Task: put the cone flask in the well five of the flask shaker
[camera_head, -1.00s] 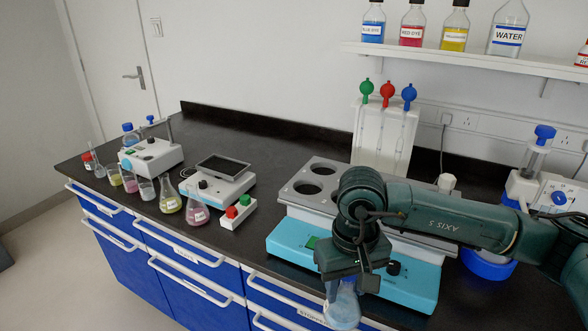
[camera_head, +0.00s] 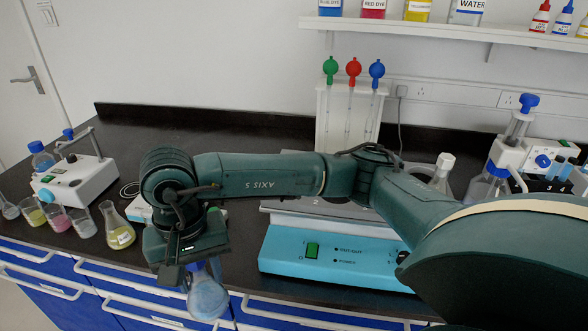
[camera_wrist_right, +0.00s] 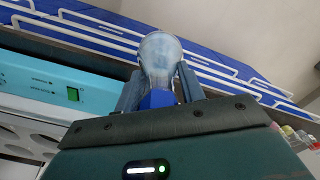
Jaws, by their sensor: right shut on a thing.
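The cone flask (camera_head: 207,298) holds pale blue contents and hangs in front of the bench edge, left of the flask shaker. My right gripper (camera_head: 200,264) is shut on its neck from above. In the right wrist view the flask body (camera_wrist_right: 160,52) shows between the two fingers of the gripper (camera_wrist_right: 158,82). The flask shaker (camera_head: 330,262) has a turquoise base and a grey top plate; my right arm crosses over it and hides most wells. In the right wrist view, the shaker's turquoise front (camera_wrist_right: 45,82) and some round wells show at left. My left gripper is not in view.
Several small flasks and beakers, including a yellow flask (camera_head: 120,233), stand left near the bench edge. A white device (camera_head: 75,183) is behind them. A pipette stand (camera_head: 349,120) stands behind the shaker. A glass flask (camera_head: 436,172) and another apparatus (camera_head: 500,165) are at right.

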